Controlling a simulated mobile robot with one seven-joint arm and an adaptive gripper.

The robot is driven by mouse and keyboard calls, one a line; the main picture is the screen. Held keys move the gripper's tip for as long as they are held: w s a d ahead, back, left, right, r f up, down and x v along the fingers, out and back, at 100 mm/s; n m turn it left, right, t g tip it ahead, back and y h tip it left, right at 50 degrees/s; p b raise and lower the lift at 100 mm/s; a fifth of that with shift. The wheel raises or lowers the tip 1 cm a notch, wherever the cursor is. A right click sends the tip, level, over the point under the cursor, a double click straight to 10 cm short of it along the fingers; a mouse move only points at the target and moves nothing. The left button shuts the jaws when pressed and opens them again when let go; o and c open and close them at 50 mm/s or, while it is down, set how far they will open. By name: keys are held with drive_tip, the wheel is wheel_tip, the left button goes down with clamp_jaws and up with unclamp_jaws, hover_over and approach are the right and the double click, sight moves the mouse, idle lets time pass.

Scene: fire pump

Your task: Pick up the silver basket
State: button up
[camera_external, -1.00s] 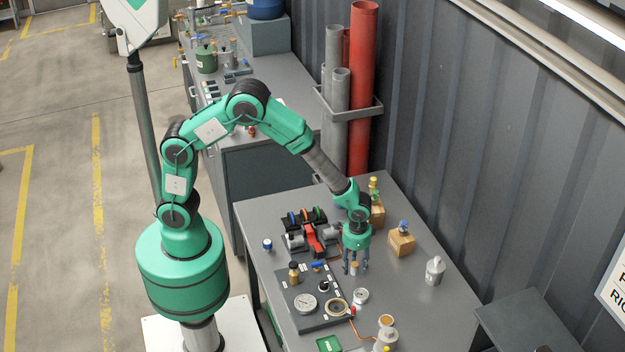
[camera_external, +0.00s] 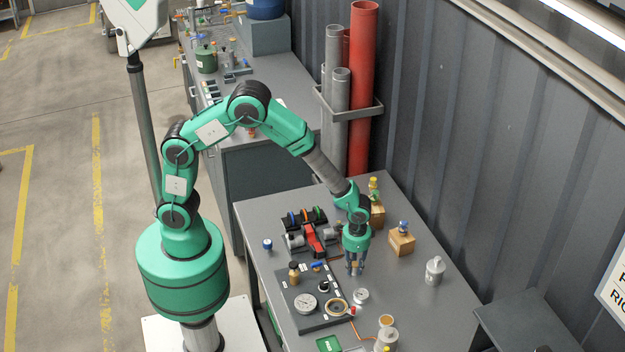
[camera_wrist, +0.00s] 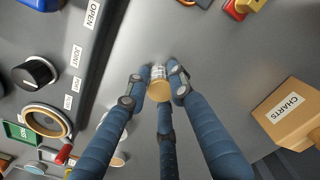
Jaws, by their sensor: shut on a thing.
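The silver basket (camera_wrist: 158,74) is a small cylinder with a silvery, mesh-like side and a tan end, seen in the wrist view between the fingertips. My gripper (camera_wrist: 160,86) has three blue fingers with dark joints, and they are shut around the basket. In the external view my gripper (camera_external: 355,270) points down at the grey table, just behind the gauge panel. There the fingers hide most of the basket. I cannot tell whether its base touches the table.
The dark gauge panel (camera_external: 318,319) lies in front of my gripper. A red-handled device (camera_external: 313,240) stands to the left. A wooden block (camera_external: 401,243) and a silver canister (camera_external: 434,270) stand to the right. A box labelled CHARTS (camera_wrist: 290,115) shows in the wrist view.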

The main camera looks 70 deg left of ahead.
sight(355, 263)
drive_tip(key=shift+r, duration=0.1)
drive_tip(key=shift+r+p, duration=0.8)
drive_tip(key=shift+r, duration=4.1)
